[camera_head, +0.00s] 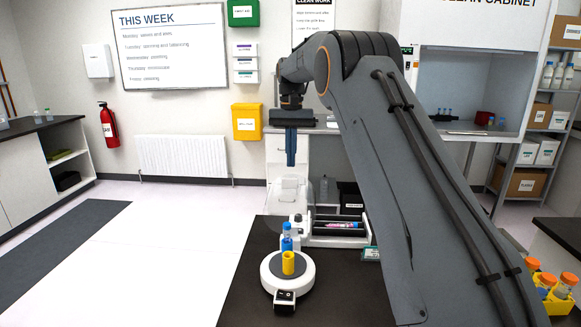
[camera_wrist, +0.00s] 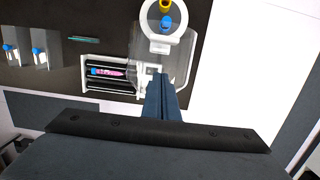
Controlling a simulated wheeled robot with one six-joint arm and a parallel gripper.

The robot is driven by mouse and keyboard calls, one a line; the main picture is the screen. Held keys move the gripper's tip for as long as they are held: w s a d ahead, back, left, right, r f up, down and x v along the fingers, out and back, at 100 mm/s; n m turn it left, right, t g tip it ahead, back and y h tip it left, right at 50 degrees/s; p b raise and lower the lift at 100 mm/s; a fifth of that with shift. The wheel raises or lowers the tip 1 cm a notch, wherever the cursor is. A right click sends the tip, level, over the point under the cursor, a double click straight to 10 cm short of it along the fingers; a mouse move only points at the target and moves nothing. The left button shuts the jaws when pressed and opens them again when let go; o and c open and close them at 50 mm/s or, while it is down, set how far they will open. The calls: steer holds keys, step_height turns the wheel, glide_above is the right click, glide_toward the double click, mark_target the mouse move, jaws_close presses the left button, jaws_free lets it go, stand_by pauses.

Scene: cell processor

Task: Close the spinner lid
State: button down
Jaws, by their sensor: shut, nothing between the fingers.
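The spinner (camera_head: 270,280) is a round white device on the dark bench, with a small display at its front. A yellow holder (camera_head: 288,264) stands at its middle and a blue-capped tube (camera_head: 286,243) stands behind that. The clear lid (camera_head: 290,192) stands raised behind the spinner; it also shows in the wrist view (camera_wrist: 180,65). My gripper (camera_head: 291,163) points down, shut and empty, just above the lid's upper part. In the wrist view its fingers (camera_wrist: 161,80) overlap the clear lid. I cannot tell whether they touch it.
A white tray (camera_head: 317,241) with dark slots and a pink tube (camera_head: 340,225) lies right of the lid. A dark bin (camera_head: 350,193) stands behind it. Yellow racks with orange-capped bottles (camera_head: 556,296) stand at the right. The bench front is clear.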

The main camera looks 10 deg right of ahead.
steer(key=shift+s+f+p, duration=0.2)
steer(key=shift+f+p, duration=0.1)
steer(key=shift+f, duration=0.55)
steer(key=shift+s+a+f+p, duration=0.2)
steer(key=shift+s+p, duration=0.15)
steer(key=shift+s, duration=0.25)
steer(key=shift+s+a+f+p, duration=0.1)
steer(key=shift+s+a+p, duration=0.2)
steer(key=shift+s, duration=0.3)
steer(key=shift+s+a+f+p, duration=0.15)
steer(key=shift+s+p, duration=0.2)
steer(key=shift+s, duration=0.25)
